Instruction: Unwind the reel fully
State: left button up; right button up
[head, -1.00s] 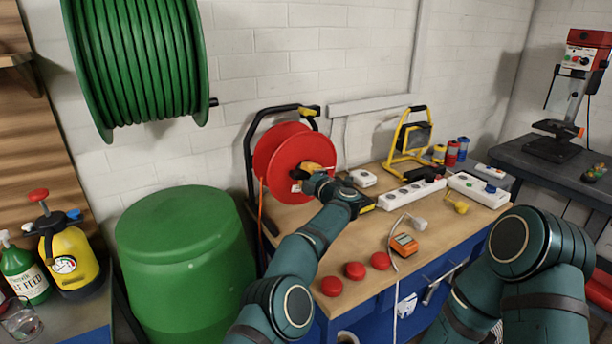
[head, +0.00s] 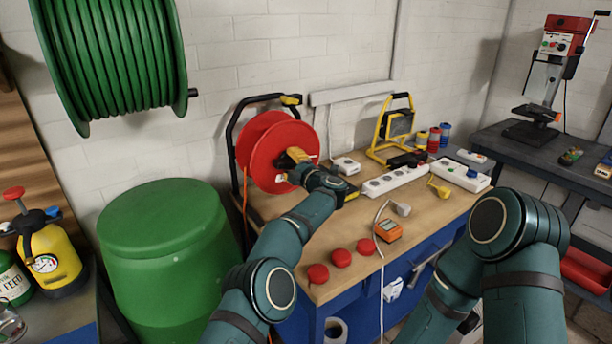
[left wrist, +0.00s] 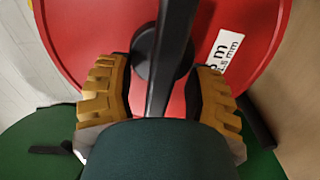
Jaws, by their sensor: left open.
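The red reel (head: 258,150) stands in a black frame (head: 232,136) at the left end of the wooden workbench. In the left wrist view its red face (left wrist: 95,30) fills the picture, with a dark hub and a dark bar across it. My left gripper (head: 290,158) is at the reel's face; in the left wrist view its yellow-padded fingers (left wrist: 158,92) are open, one on each side of the dark bar. Whether they touch it I cannot tell. An orange cable (head: 245,205) hangs down from the reel. My right arm shows at the right, but its gripper is out of view.
A green barrel (head: 165,255) stands left of the bench. A green hose reel (head: 110,60) hangs on the wall. White power strips (head: 395,180), a yellow work lamp (head: 392,125), an orange meter (head: 388,230) and red knobs (head: 341,257) are on the bench (head: 350,220).

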pick_arm(q)
jog(key=shift+v, duration=1.2)
jog(key=v, duration=0.8)
jog(key=shift+s, duration=0.4)
jog(key=shift+d, duration=0.15)
